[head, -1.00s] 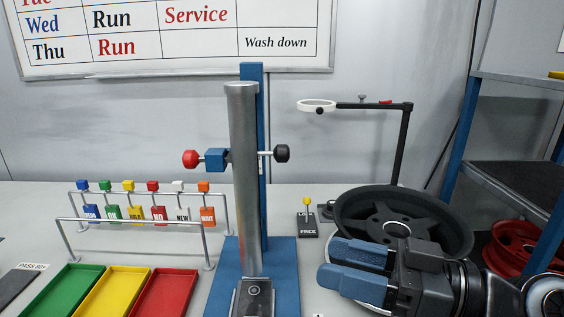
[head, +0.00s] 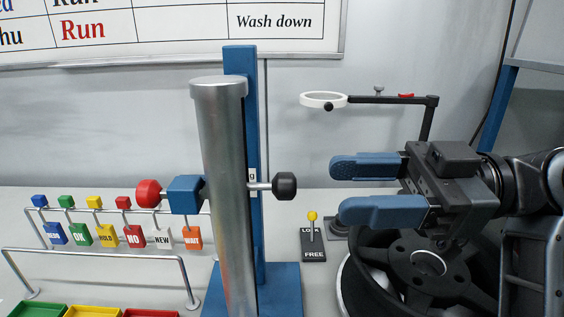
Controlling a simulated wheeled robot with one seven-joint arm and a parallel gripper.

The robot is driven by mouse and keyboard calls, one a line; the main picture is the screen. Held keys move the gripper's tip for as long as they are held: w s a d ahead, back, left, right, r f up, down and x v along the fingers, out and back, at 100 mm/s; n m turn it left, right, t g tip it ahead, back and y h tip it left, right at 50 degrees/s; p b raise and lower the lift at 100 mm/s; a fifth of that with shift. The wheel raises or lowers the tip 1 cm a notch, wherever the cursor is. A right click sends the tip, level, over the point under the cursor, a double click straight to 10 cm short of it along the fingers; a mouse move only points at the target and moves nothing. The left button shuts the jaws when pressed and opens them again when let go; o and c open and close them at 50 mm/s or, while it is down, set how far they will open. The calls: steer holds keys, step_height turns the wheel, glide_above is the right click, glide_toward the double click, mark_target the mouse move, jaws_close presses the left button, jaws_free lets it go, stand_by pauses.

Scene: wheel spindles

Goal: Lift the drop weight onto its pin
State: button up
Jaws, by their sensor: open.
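A tall steel cylinder (head: 225,190) stands upright in front of a blue post (head: 241,62). A blue block (head: 185,195) with a red ball knob (head: 149,193) sticks out on its left at mid-height. A rod with a black knob (head: 285,186) sticks out on the right at about the same height. I cannot tell which of these parts is the drop weight and which is its pin. My gripper (head: 338,188) is open and empty, its blue fingers pointing left. In the picture it is right of the black knob, with a gap between. The cylinder's lower end is out of frame.
A lever with a yellow knob (head: 313,217) stands on a LOCK/FREE plate, below and left of my gripper. A black wheel (head: 425,268) lies under my arm. A ring magnifier (head: 324,100) reaches over behind. Coloured tags (head: 107,236) hang on a rail at left.

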mark_target(284, 185)
steer(key=shift+w+a+p, duration=0.15)
steer(key=shift+a+p, duration=0.4)
steer(key=shift+a, duration=1.4)
steer(key=shift+w+a+p, duration=0.15)
steer(key=shift+a+p, duration=0.4)
steer(key=shift+a, duration=1.4)
steer(key=shift+c, duration=0.2)
steer(key=shift+r, duration=0.1)
jaws_close()
